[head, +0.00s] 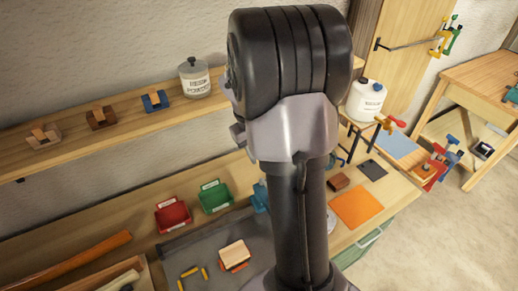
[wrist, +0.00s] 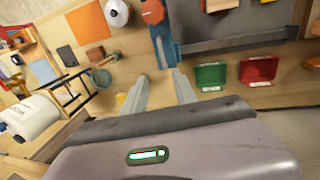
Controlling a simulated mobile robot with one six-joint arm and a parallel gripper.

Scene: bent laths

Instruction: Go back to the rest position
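My arm stands upright in the middle of the head view and hides my gripper there. In the wrist view my gripper (wrist: 160,75) has its two grey fingers spread apart, with nothing between them. Beyond the fingertips is a blue tool with a red-orange knob (wrist: 163,42) at the bench; part of it shows beside my arm in the head view (head: 260,196). The wrist view looks at the bench upside down.
The bench (head: 395,203) carries a red bin (head: 173,214), a green bin (head: 215,197), an orange sheet (head: 358,208) and a wooden block on a grey mat (head: 235,255). A wall shelf (head: 75,153) with a lidded jar (head: 194,78) runs left of my arm. Open floor lies right.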

